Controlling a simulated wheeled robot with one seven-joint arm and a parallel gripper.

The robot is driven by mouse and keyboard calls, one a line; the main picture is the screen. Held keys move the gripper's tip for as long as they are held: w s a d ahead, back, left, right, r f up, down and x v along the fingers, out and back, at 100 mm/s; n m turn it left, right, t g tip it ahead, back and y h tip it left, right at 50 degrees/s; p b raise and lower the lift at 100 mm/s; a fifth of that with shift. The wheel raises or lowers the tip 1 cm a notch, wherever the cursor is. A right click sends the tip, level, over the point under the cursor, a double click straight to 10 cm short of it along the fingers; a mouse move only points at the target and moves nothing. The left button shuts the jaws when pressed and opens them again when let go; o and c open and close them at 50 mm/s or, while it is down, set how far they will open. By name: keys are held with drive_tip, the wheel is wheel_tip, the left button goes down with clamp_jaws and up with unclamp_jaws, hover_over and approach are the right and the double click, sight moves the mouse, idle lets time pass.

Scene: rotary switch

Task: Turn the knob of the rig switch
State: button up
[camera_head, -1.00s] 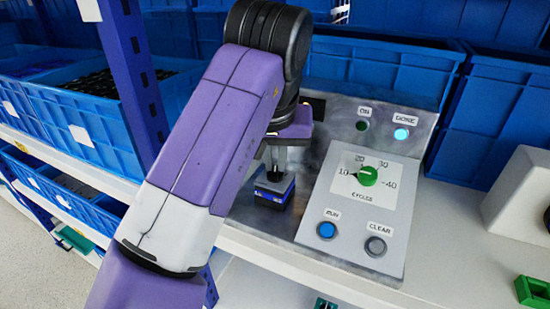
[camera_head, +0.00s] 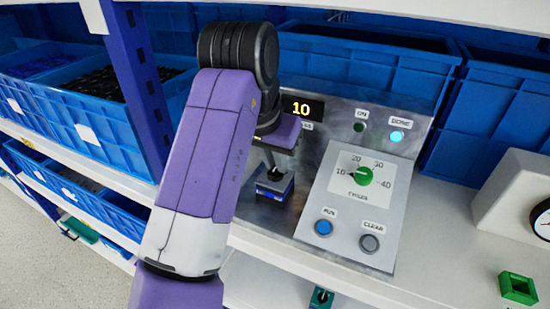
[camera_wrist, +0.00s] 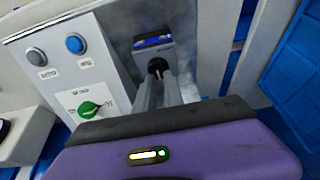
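The rig (camera_head: 315,165) is a grey metal console. At its left a blue-and-black switch (camera_head: 272,187) sits in a holder, and it also shows in the wrist view (camera_wrist: 152,43). Its black knob (camera_wrist: 157,66) points up towards my gripper. My gripper (camera_head: 272,172) is over this switch, with its fingers (camera_wrist: 160,80) on either side of the knob. I cannot tell whether they press on it. The rig's panel has a green dial knob (camera_head: 362,176) marked CYCLES, pointing near 10. My gripper is apart from that dial.
The display (camera_head: 302,109) reads 10. The DONE lamp (camera_head: 396,136) glows cyan; the ON lamp (camera_head: 359,127) is dark green. RUN (camera_head: 324,228) and CLEAR (camera_head: 369,243) buttons are in front. Blue bins (camera_head: 365,75) stand behind. A green block (camera_head: 517,288) and white gauge box (camera_head: 510,195) are right.

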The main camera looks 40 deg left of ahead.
drive_tip(key=o, duration=0.3)
drive_tip(key=shift+s+r+b, duration=0.4)
drive_tip(key=shift+r, duration=0.05)
drive_tip(key=s+d, duration=0.3)
drive_tip(key=s, duration=0.8)
drive_tip(key=shift+s+b, duration=0.2)
drive_tip(key=shift+b, duration=0.15)
drive_tip(key=shift+r, duration=0.1)
